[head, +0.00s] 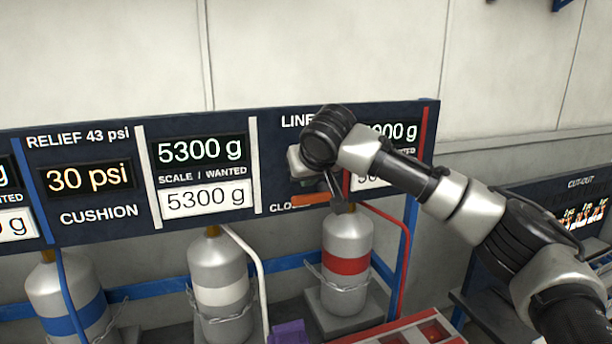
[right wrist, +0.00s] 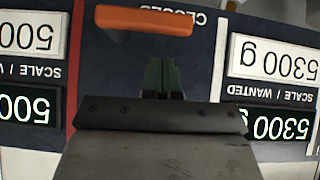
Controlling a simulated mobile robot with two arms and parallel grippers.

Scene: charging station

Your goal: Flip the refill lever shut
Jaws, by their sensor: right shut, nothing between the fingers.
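The refill lever is an orange handle (head: 310,199) low on the dark panel. It lies roughly level, its free end pointing left beside the partly hidden "CLOSED" label. The upside-down right wrist view shows the lever (right wrist: 155,22) and the label next to its free end. My right gripper (head: 335,192) is shut and empty, close to the lever's right part. In the wrist view its dark green fingertips (right wrist: 163,68) appear just apart from the lever; contact cannot be told. My arm hides part of the line panel. My left gripper is not in view.
The panel (head: 275,160) carries a scale display reading 5300 g and a cushion gauge reading 30 psi. Banded cylinders (head: 345,245) with hoses and chains stand below. A red tray (head: 405,330) is at the front. A cut-out board (head: 570,205) is at the right.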

